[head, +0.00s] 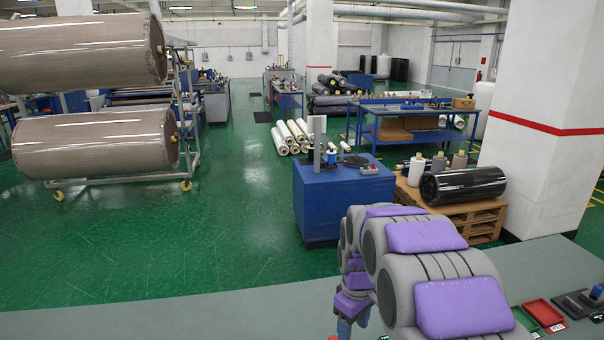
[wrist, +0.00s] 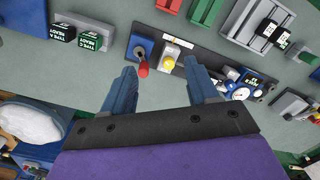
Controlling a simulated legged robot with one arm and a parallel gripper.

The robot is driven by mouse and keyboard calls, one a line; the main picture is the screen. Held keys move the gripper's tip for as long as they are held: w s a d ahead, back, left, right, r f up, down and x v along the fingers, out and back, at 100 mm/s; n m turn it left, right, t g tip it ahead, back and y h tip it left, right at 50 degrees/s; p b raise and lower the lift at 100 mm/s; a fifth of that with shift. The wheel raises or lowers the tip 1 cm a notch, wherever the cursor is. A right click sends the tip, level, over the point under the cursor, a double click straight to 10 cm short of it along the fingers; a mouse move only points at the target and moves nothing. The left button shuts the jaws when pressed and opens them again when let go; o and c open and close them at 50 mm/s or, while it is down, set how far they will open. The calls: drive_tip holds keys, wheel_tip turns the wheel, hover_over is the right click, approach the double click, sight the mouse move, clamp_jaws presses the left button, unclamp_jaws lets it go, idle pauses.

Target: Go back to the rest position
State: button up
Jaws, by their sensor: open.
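My gripper (wrist: 160,90) shows in the wrist view with its two blue-grey fingers spread apart and nothing between them. It is over a grey-green bench top (wrist: 105,65). A control panel with a red-knobbed lever (wrist: 143,70) and a yellow button (wrist: 169,62) lies beyond the fingertips.
Gauges (wrist: 241,92) sit right of the fingers. Two small labelled blocks (wrist: 90,40) stand at upper left. A red tray (head: 543,313) is on the bench's right. Beyond it are a blue cabinet (head: 325,205), a black roll (head: 465,185) and large wrapped rolls (head: 95,143). Green floor (head: 220,220) is open.

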drive_tip(key=s+d+f+m+g+b, duration=0.1)
drive_tip(key=s+m+b, duration=0.4)
drive_tip(key=s, duration=2.9)
drive_tip(key=d+m, duration=0.1)
drive_tip(key=m, duration=0.2)
drive_tip(key=shift+f+b, duration=0.15)
drive_tip(key=shift+b, duration=0.2)
drive_tip(key=shift+o, duration=0.4)
drive_tip(key=shift+w, duration=0.1)
